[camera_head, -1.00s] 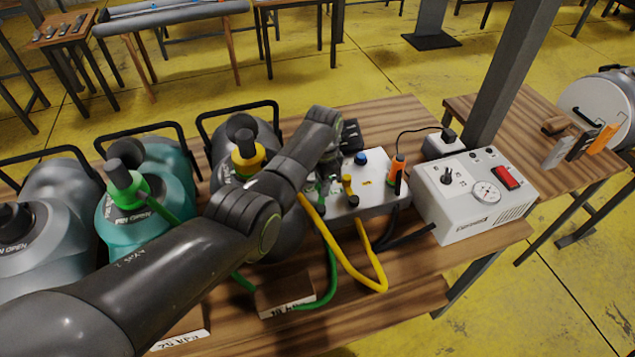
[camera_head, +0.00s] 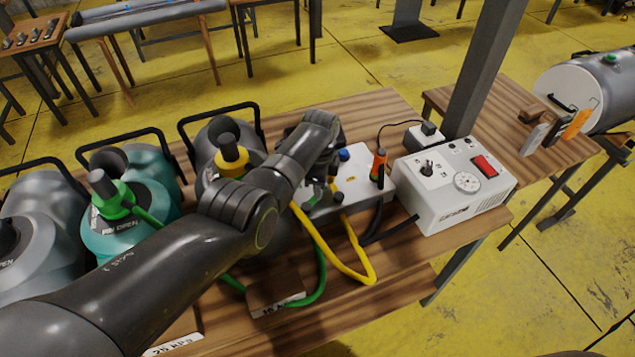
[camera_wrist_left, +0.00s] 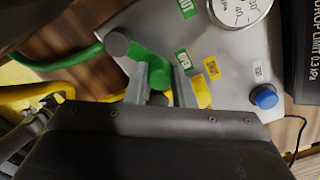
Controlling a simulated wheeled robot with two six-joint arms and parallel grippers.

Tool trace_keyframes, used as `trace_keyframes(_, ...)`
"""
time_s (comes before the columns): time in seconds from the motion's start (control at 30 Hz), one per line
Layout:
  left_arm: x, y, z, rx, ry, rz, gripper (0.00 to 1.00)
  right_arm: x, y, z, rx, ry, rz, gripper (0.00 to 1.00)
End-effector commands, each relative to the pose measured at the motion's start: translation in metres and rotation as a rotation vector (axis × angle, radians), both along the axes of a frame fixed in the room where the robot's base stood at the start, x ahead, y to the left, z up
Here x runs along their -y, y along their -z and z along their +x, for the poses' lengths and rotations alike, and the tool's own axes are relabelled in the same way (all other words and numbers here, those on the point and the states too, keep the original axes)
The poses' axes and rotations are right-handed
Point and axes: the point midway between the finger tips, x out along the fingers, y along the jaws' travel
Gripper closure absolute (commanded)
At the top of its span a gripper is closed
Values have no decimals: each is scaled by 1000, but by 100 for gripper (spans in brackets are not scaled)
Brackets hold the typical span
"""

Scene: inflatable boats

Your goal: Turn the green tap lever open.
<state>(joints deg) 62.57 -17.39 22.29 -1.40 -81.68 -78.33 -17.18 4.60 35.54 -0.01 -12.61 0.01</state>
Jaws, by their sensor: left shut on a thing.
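The green tap lever (camera_wrist_left: 157,70) shows in the left wrist view, low on the pale valve panel (camera_wrist_left: 205,55). My left gripper (camera_wrist_left: 161,88) is shut on it, one finger on each side. A round grey cap is at the upper left of the green part. A yellow tap part (camera_wrist_left: 202,92) is just right of the fingers. In the head view my left gripper (camera_head: 318,185) is over the left part of the panel (camera_head: 356,160), and my arm hides most of the green tap there. My right gripper is not in view.
A blue knob (camera_wrist_left: 264,97) and a gauge (camera_wrist_left: 238,8) are on the panel. Yellow (camera_head: 350,268) and green (camera_head: 318,285) hoses loop in front. Cylinders with a green (camera_head: 108,195) and a yellow (camera_head: 231,152) valve stand left. A white gauge box (camera_head: 455,200) is right.

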Motion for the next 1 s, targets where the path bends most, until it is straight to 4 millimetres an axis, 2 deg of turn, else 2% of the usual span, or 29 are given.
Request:
trace_keyframes(0.47,1,-1,0,4,15,-1,100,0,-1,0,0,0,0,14)
trace_keyframes(0.5,1,-1,0,4,15,-1,74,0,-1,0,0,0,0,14)
trace_keyframes(0.63,1,-1,0,3,14,-1,57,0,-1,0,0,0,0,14)
trace_keyframes(1.0,1,-4,0,2,13,-2,56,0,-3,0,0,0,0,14)
